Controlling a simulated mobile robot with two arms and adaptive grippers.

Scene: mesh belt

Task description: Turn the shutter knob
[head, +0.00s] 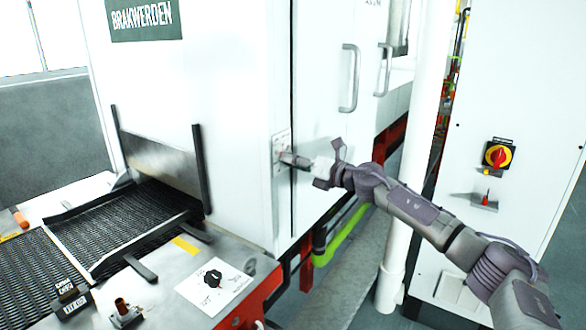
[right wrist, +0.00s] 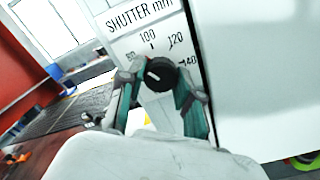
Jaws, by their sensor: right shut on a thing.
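The shutter knob (right wrist: 160,74) is a round black knob on a white plate marked "SHUTTER mm" with a scale reading 80, 100, 120 and 140, in the right wrist view. A light mark on the knob points toward its lower left. In the head view the scale plate (head: 281,150) is on the side of the white machine housing, and the knob is hidden behind my right gripper. My right gripper (head: 288,159) is at the plate; in the right wrist view its two fingers (right wrist: 158,88) stand on both sides of the knob, shut on it. My left gripper is not in view.
A white housing (head: 232,90) with door handles (head: 349,78) stands around the plate. A mesh belt (head: 120,222) runs in at left. A second black knob (head: 212,279) sits on the front panel. A white pipe (head: 412,150) and a cabinet with a red-yellow switch (head: 497,156) stand right.

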